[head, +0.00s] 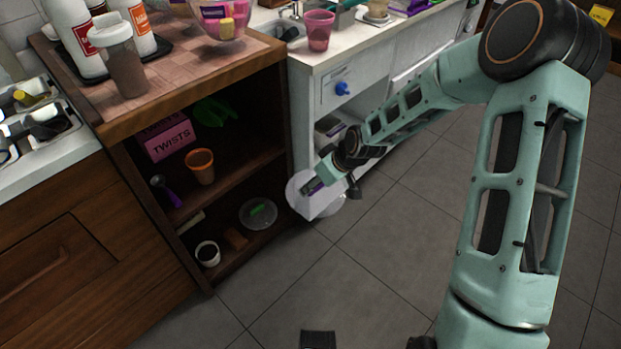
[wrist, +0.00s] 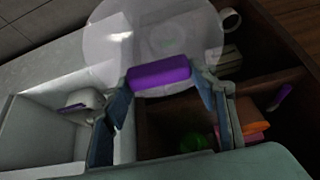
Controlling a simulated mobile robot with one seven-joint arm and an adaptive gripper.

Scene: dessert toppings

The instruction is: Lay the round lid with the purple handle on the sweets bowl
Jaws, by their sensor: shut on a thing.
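The round translucent lid (head: 299,190) hangs in the air in front of the wooden shelf unit's right edge. It also shows in the wrist view (wrist: 112,52), tilted in the picture. Its purple handle (wrist: 160,72) lies between my fingers. My gripper (head: 318,184) is shut on this handle, also seen in the wrist view (wrist: 163,80). The clear sweets bowl (head: 225,22) stands on the wooden top at the back, cut by the upper picture edge. It holds pink and yellow sweets. My gripper is below and to the right of the bowl, well apart from it.
Another clear lid with a green handle (head: 258,213) lies on the lower shelf, near a white cup (head: 208,254). An orange cup (head: 201,166) and a pink box (head: 166,138) stand above. Bottles and a shaker (head: 124,66) stand left of the bowl. A pink cup (head: 319,30) stands right.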

